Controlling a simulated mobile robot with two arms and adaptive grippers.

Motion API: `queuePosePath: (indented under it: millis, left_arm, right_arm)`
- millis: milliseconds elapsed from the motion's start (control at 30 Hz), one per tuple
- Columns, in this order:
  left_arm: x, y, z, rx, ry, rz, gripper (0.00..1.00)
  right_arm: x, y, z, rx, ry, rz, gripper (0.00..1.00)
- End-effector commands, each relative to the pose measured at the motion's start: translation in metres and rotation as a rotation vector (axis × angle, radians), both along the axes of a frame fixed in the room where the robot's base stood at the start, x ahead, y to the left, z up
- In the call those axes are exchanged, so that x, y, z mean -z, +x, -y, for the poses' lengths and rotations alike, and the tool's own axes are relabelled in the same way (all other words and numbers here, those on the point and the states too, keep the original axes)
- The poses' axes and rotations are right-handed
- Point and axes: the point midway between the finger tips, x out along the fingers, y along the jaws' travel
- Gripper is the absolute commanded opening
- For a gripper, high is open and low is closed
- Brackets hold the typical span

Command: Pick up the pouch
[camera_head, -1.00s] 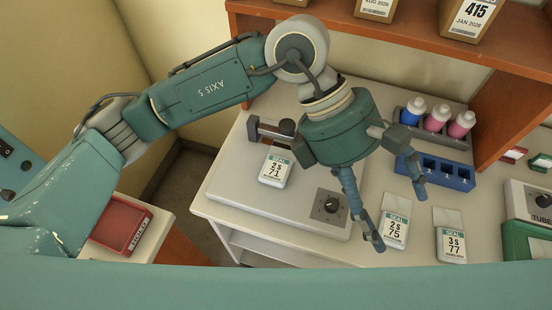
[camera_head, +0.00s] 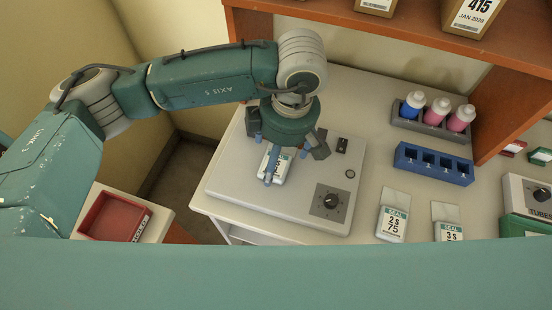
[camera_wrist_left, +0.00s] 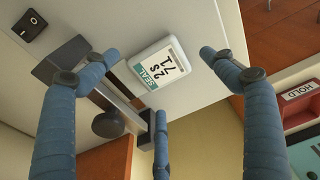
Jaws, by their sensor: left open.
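The pouch (camera_head: 280,167), white with a teal "SEAL" band and "2s 71", lies on the light grey sealing machine (camera_head: 228,181). It shows fully in the left wrist view (camera_wrist_left: 162,77), partly covered by my fingers in the head view. My left gripper (camera_head: 272,163) points down over the pouch. In the left wrist view (camera_wrist_left: 158,70) its blue fingers are spread around the pouch, with visible gaps at both sides; it is open and empty. Two similar pouches, "2s 75" (camera_head: 392,222) and "3s" (camera_head: 447,231), lie right of the machine. My right gripper is not in view.
The machine has a dial (camera_head: 331,201) and a bar with a dark knob (camera_wrist_left: 107,124) beside the pouch. A blue rack (camera_head: 433,164) and a bottle rack (camera_head: 432,125) stand behind right. A red tray (camera_head: 112,218) is at left. A wooden shelf (camera_head: 350,22) overhangs the back.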

Motion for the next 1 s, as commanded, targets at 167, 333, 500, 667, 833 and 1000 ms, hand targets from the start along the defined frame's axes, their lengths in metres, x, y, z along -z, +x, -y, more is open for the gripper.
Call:
queuePosePath:
  millis: [167,333,500,667,833,1000]
  left_arm:
    - [0.022,0.0,-0.003,-0.002,0.001,-0.003,0.84]
    - [0.029,0.001,-0.003,0.0,-0.002,-0.001,0.84]
    - [0.029,0.001,-0.003,0.0,-0.001,0.0,0.76]
    - [0.029,0.001,-0.003,0.0,-0.001,0.0,0.45]
    - [0.028,0.001,-0.003,0.0,-0.001,0.0,0.35]
    - [0.028,0.001,-0.003,0.0,-0.001,0.0,0.35]
  right_arm:
    - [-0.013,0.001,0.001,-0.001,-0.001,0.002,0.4]
    - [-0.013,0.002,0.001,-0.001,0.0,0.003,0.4]
    - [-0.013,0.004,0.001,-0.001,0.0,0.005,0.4]
    - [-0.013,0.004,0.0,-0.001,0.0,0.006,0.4]
    - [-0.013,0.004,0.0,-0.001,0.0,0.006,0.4]
    - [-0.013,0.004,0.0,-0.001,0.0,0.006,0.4]
